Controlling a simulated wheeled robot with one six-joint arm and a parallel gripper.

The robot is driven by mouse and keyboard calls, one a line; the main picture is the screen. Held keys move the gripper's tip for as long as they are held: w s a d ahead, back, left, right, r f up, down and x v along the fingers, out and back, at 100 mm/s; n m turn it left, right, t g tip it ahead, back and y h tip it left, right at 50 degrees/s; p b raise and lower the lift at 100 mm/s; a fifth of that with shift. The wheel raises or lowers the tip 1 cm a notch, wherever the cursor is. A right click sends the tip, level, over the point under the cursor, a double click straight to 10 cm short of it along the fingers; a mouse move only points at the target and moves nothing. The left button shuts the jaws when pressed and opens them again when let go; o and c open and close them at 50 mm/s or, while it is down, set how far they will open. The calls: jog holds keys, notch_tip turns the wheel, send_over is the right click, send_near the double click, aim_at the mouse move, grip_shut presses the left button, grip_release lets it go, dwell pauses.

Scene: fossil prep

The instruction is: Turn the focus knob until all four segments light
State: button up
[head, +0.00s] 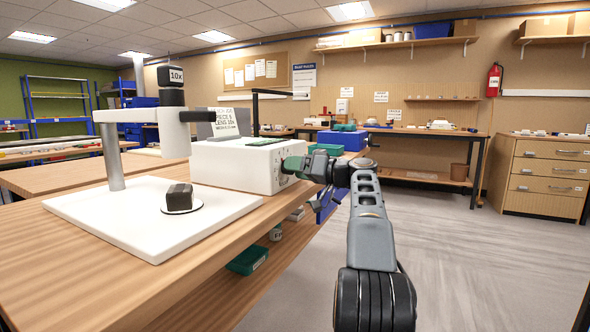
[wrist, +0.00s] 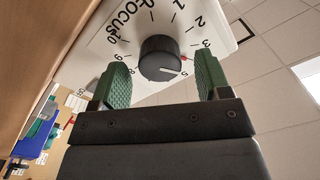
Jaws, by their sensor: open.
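The focus knob (wrist: 160,58) is a dark round knob on a white dial plate (wrist: 100,45) marked FOCUS, with numbers around it. A white pointer line on the knob aims to the lower right, near the 5. My gripper (wrist: 165,80) is open, with one green finger on each side of the knob and a visible gap to it; contact cannot be told. In the head view my gripper (head: 291,166) is at the right end of a white box (head: 230,168), covering part of that face. A small green strip (head: 266,142) lies on the box top; its segments are too small to count.
A microscope stand (head: 112,150) with a 10x head (head: 171,76) rises from a white base (head: 110,215), which carries a dark block (head: 179,197). A note card (head: 228,122) stands behind the box. The floor (head: 460,250) at right is clear.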

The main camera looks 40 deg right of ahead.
jog(key=p+v, duration=0.2)
jog(key=v, duration=1.1)
dwell(1.4)
